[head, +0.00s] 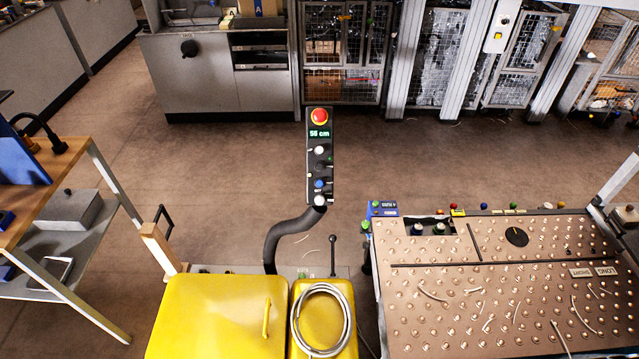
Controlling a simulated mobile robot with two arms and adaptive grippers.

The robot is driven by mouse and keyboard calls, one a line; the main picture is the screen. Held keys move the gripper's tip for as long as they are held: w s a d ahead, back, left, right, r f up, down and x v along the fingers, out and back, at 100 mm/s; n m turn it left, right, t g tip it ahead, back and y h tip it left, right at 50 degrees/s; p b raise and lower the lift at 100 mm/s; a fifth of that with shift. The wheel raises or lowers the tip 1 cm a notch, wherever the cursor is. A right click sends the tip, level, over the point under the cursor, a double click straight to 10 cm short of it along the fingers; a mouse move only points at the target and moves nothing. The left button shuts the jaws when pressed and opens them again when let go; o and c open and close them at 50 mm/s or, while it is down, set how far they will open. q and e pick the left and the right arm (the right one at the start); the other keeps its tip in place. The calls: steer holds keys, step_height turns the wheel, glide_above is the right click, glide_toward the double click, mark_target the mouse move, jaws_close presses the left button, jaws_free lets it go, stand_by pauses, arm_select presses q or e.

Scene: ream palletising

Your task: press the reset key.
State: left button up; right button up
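A tall black control pendant (320,160) stands upright in the middle of the head view on a curved dark arm. It carries a red mushroom button (319,116) at the top and a lit display (319,133) reading "56 cm". Below these are a white button (319,150), dark buttons, a blue button (319,184) and another white button (319,200) at the bottom. The labels beside the buttons are too small to read, so I cannot tell which is the reset key. Neither of my grippers is in view.
A yellow machine cover (215,318) and a coiled grey hose (321,319) are below the pendant. A ball-studded table (500,270) with scattered strips stands at right, a wooden workbench (70,155) at left. Open brown floor (220,165) surrounds the pendant; cabinets and mesh cages line the back.

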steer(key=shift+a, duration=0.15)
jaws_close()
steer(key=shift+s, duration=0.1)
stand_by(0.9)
